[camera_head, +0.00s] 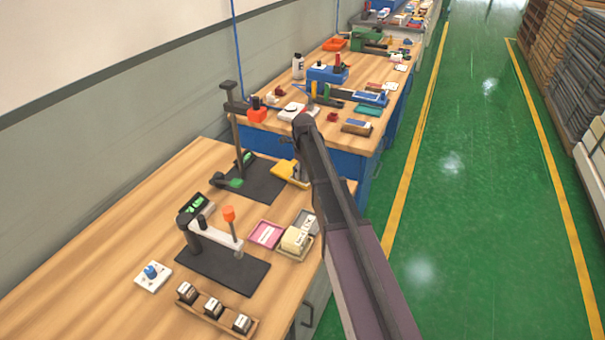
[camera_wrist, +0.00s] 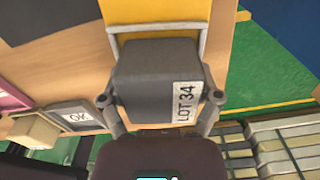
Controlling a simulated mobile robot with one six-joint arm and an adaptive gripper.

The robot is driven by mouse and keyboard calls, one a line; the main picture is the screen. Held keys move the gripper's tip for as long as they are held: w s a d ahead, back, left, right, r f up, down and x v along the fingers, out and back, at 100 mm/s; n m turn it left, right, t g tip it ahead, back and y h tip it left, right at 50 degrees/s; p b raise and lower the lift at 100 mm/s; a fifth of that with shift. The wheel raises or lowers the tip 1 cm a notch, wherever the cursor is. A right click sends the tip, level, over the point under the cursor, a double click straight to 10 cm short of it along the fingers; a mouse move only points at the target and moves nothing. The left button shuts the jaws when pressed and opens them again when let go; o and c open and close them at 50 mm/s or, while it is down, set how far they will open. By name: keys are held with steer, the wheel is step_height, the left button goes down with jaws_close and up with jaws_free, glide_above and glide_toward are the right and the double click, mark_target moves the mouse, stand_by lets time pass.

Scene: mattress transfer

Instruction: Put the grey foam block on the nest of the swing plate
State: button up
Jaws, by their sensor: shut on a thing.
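The grey foam block (camera_wrist: 150,70) with a white "LOT 34" label is between the two fingers of my gripper (camera_wrist: 160,98) in the wrist view. My gripper is shut on it. Beyond the block is a yellow plate (camera_wrist: 155,12) with a grey edge; it also shows in the head view (camera_head: 285,171), left of my arm. The block's far edge overlaps the plate's grey edge; I cannot tell whether they touch. I cannot tell for sure which part is the swing plate's nest. In the head view my arm hides most of the gripper and block.
A dark base (camera_head: 255,183) with a post and arm stands left of the yellow plate. Nearer are a pink tray (camera_head: 264,234), a cream block (camera_head: 294,239), a grey "OK" tray (camera_wrist: 70,114) and a fixture with an orange knob (camera_head: 229,213). The green floor is clear.

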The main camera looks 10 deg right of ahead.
steer(key=shift+f, duration=0.2)
steer(key=o, duration=0.8)
steer(key=shift+r, duration=0.25)
step_height(320, 180, up, 12)
steer(key=p, duration=1.2)
steer(key=shift+s, duration=0.1)
stand_by(0.5)
